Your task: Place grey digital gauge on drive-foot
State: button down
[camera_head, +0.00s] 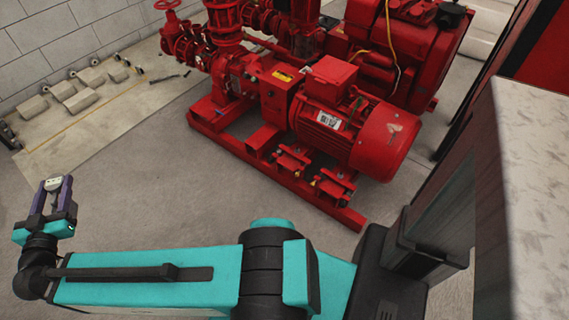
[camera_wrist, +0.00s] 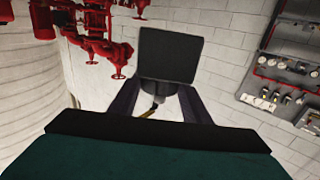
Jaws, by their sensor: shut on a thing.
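My gripper (camera_head: 53,188) is at the far left of the head view, raised above the floor and well away from the pumpset. Its purple fingers are shut on the grey digital gauge (camera_head: 52,183), which shows small and pale there. In the wrist view the gauge (camera_wrist: 170,55) is a dark, square body with a round neck between the two fingers (camera_wrist: 157,102); its display is not visible. The red drive motor (camera_head: 355,125) sits on the red base frame, with mounting feet (camera_head: 328,186) along its near side. I cannot tell which foot is the drive-foot.
The red pump and pipework (camera_head: 235,75) stand behind the motor. A pale mat (camera_head: 100,110) with several grey blocks lies at the left by the block wall. Open grey floor (camera_head: 170,190) lies between my gripper and the base frame. A light-topped cabinet (camera_head: 530,170) stands at right.

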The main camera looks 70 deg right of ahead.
jog(key=s+d+f+m+g+h+b, duration=0.1)
jog(key=s+d+f+m+g+b, duration=0.15)
jog(key=d+f+b, duration=0.8)
jog(key=s+d+f+m+g+h+p, duration=0.1)
jog(key=s+d+f+g+h, duration=0.25)
jog(key=d, duration=1.35)
jog(key=s+d+f+m+g+y+b, duration=0.15)
jog(key=s+d+f+b, duration=0.3)
jog(key=d+f, duration=0.75)
jog(key=s+d+f+m+g+b, duration=0.2)
jog(key=s+d+f+b, duration=0.2)
jog(key=s+d+f, duration=0.3)
jog(key=s+d+f+m+g+b, duration=0.2)
jog(key=s+d+f, duration=0.5)
jog(key=s, duration=0.8)
jog(key=s+d+f+m+g+b, duration=0.1)
jog(key=s+d+f+g+b, duration=0.3)
jog(key=s+d+f+b, duration=0.3)
jog(key=s+d+f, duration=0.1)
jog(key=s+d, duration=0.4)
jog(key=shift+d+m, duration=0.15)
jog(key=shift+m, duration=0.25)
jog(key=shift+f+g, duration=0.1)
jog(key=shift+g, duration=0.15)
